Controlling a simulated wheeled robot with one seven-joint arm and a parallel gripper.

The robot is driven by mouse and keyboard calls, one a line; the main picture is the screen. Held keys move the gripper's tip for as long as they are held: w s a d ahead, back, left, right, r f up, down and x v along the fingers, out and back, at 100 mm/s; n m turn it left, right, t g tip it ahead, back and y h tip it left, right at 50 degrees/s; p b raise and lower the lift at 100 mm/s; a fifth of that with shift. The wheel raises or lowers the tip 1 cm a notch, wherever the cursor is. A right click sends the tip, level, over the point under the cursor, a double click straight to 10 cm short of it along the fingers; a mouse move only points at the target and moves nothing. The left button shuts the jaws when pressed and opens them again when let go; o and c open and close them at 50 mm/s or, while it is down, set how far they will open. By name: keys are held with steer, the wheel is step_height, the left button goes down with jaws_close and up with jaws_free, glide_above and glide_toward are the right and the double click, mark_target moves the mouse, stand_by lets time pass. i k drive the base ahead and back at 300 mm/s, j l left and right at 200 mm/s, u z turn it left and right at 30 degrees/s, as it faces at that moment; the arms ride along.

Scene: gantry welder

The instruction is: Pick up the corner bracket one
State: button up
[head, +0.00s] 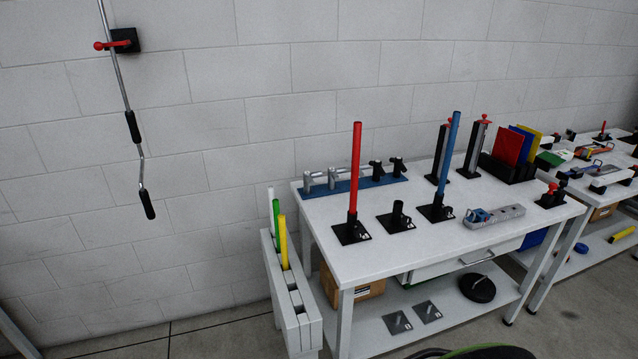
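I cannot tell for sure which thing is corner bracket one. Two small flat grey square pieces, a left one (397,323) and a right one (427,312), lie side by side on the lower shelf of the white table; they may be brackets, but their shape is too small to make out. My gripper is not in view.
The white table (325,221) carries a red rod (355,170) and a blue rod (449,150) upright in black bases, and a blue rail of clamps (350,187). A white rack (304,318) stands left. A black round object (478,288) lies on the shelf.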

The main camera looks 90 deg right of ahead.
mark_target(308, 177)
steer(key=i+l+z, duration=0.2)
steer(key=z, duration=0.25)
steer(key=i+z, duration=0.9)
steer(key=i+j+z, duration=0.1)
steer(key=z, duration=0.3)
steer(key=i+j+z, duration=0.3)
steer(key=z, duration=0.15)
steer(key=i+l+z, duration=0.25)
steer(key=i+z, duration=0.2)
steer(key=i+l+z, duration=0.15)
steer(key=i+z, duration=0.3)
steer(key=i+l+u, duration=0.1)
steer(key=i+l, duration=0.15)
steer(key=l, duration=0.2)
